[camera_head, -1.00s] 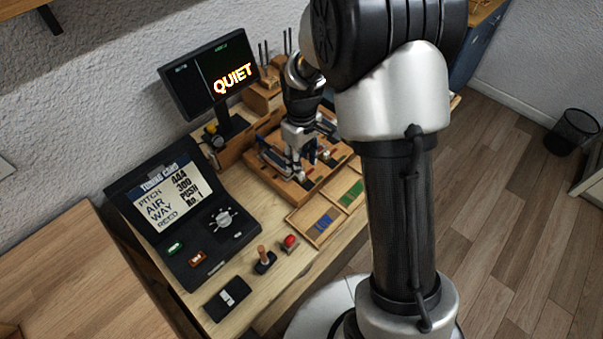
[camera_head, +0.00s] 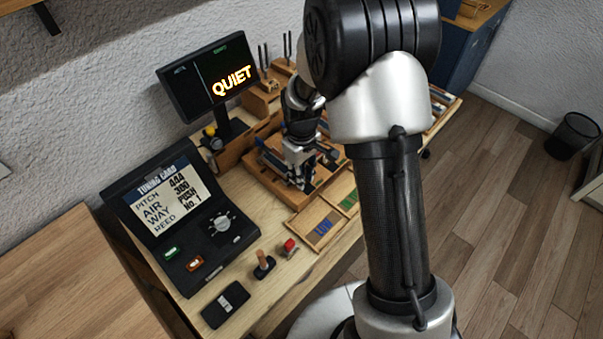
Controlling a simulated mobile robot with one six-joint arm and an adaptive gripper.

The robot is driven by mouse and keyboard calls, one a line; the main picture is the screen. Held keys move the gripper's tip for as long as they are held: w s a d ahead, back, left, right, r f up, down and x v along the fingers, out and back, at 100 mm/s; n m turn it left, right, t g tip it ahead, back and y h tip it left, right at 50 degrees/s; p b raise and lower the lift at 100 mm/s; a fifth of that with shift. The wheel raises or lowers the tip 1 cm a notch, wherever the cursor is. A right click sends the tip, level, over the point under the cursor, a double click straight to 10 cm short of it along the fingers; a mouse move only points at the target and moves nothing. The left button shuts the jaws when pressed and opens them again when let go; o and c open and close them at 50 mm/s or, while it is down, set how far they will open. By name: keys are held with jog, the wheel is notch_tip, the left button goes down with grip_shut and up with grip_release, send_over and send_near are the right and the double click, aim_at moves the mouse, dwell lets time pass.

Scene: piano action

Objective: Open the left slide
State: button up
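My gripper (camera_head: 303,180) points down over the wooden action tray (camera_head: 262,181) at the middle of the bench. Its fingers are small and dark in this view, and I cannot tell whether they are apart or closed on anything. The left slide cannot be picked out with certainty; a blue and metal part (camera_head: 270,157) shows in the tray just left of my gripper. My gripper and wrist hide part of the tray's middle.
A monitor reading QUIET (camera_head: 209,76) stands behind at the left. A tuning card case (camera_head: 180,225) with a knob and buttons lies at the front left.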

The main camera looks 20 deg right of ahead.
grip_shut()
jog(key=shift+s+d, duration=0.5)
jog(key=shift+s, duration=0.35)
jog(key=shift+s+d, duration=0.45)
jog(key=shift+s, duration=0.35)
jog(key=shift+o, duration=1.8)
grip_release()
jog(key=shift+s+d, duration=0.1)
jog(key=shift+o, duration=0.7)
